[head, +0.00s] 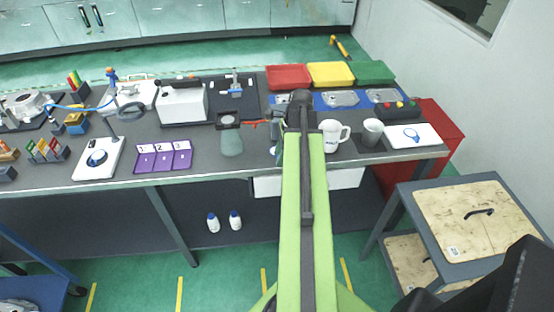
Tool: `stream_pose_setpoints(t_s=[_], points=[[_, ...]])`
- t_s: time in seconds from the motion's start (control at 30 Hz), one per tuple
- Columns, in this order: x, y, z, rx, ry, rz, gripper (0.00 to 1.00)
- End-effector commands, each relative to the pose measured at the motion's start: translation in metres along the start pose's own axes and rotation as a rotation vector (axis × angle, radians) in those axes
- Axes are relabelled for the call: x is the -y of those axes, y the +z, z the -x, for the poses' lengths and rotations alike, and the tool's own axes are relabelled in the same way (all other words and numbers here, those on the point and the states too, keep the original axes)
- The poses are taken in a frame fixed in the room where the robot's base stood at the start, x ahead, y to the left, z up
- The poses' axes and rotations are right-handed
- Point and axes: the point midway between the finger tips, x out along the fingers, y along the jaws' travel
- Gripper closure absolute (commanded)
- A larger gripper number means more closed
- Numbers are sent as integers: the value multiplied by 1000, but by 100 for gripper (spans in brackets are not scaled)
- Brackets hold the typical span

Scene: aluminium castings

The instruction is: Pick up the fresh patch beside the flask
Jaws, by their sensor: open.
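My gripper (300,98) is the dark end of my green arm, over the back middle of the bench. Its fingers are hardly visible from behind, and I see nothing held. A grey-green, rounded shape (232,145) lies on the bench left of my arm; it may be the flask or the patch, I cannot tell. Just behind it is a dark square piece with a pale round top (228,121). My gripper is to the right of and beyond both. No patch can be clearly identified; part of the bench is hidden behind my arm.
A white mug (331,137) and a grey cup (372,132) stand right of my arm. A purple numbered tray (163,157) lies left. Red (289,77), yellow (331,74) and green (373,72) trays line the back. A wooden-topped cart (470,218) stands front right.

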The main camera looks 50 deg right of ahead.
Motion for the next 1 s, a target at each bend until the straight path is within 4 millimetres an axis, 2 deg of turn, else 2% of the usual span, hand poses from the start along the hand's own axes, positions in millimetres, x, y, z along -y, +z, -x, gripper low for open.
stream_pose_setpoints(t_s=[0.1,0.43,0.83,1.0], points=[[0,0,2,0,0,0,58],[0,0,2,0,0,-1,100],[0,0,3,0,0,-2,100],[0,3,16,0,0,-2,100]])
